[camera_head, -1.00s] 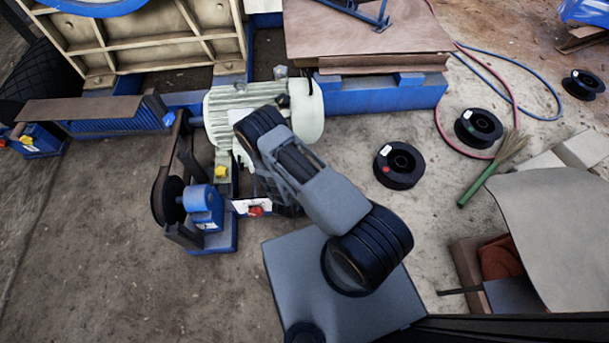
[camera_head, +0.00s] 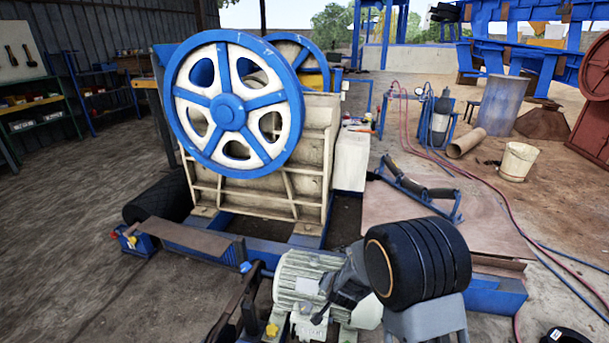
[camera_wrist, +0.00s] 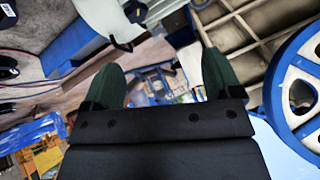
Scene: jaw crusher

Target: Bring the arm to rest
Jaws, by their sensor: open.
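My arm (camera_head: 418,262) rises at the bottom right of centre in the head view, with a thick black joint in front of the motor. The gripper end is not clearly visible there. In the wrist view my gripper (camera_wrist: 160,75) shows two dark green fingers set well apart, with nothing held between them. Behind the fingers are a blurred patch of ground and distant clutter.
The jaw crusher's blue-and-cream flywheel (camera_head: 228,103) stands left of centre. The pale motor (camera_head: 303,275) is close beside my arm. A brown sheet (camera_head: 450,228), a white bucket (camera_head: 517,162) and hoses lie to the right. Open floor (camera_head: 90,270) is at left.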

